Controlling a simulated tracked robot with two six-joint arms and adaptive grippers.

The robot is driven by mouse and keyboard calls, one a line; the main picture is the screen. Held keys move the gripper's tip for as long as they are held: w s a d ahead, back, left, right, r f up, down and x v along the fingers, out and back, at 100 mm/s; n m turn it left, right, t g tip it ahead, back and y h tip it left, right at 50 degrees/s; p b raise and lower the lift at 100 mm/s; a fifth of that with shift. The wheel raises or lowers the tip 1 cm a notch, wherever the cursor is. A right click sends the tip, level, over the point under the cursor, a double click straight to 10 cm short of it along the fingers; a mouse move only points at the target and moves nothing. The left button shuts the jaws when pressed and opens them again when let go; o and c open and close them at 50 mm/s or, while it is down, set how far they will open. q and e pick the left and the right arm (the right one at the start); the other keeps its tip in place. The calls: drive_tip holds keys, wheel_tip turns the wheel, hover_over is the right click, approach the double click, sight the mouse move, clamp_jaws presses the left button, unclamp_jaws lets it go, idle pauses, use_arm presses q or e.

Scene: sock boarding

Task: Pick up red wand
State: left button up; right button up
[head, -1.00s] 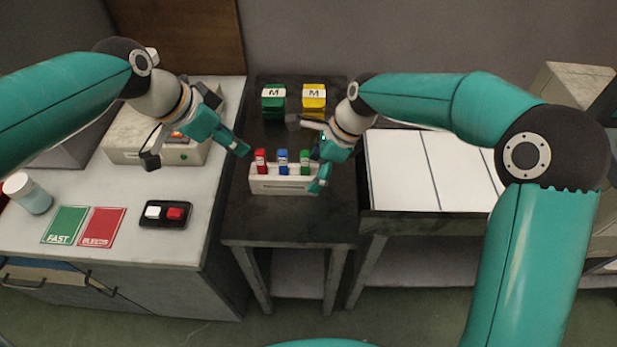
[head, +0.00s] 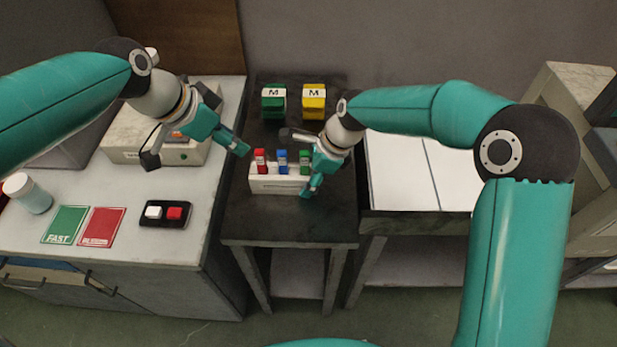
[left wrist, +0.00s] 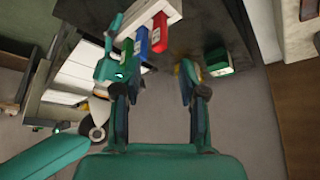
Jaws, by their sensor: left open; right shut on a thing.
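The red wand (head: 260,160) stands upright at the left end of a white rack (head: 266,184), with a blue wand (head: 282,160) in the middle and a green wand (head: 304,157) at the right. My left gripper (head: 243,148) is open and empty, above and just left of the red wand.
A green box (head: 273,100) and a yellow box (head: 313,99) stand behind the rack on the dark table (head: 285,225). On the left bench are a two-button box (head: 166,213), green and red cards (head: 102,227) and a jar (head: 33,196). White panels lie right.

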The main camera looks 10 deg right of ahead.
use_arm(q)
drive_tip(key=shift+d, duration=0.1)
drive_tip(key=shift+c, duration=0.8)
drive_tip(key=d+r+n+t+h, duration=0.2)
drive_tip(key=d+r+t+h, duration=0.25)
drive_tip(key=d, duration=0.65)
drive_tip(key=n+t+y, duration=0.3)
drive_tip(key=n+y, duration=0.4)
approach(259, 156)
drive_tip(key=shift+g+y, duration=0.25)
drive_tip(key=x, duration=0.5)
drive_tip(key=shift+w+r, duration=0.1)
drive_tip(key=shift+w, duration=0.3)
drive_tip(key=shift+d+x, duration=0.1)
drive_tip(key=shift+x, duration=1.35)
drive_tip(key=shift+d+x, duration=0.15)
drive_tip(key=shift+x, duration=1.3)
drive_tip(key=shift+s, duration=0.15)
clamp_jaws()
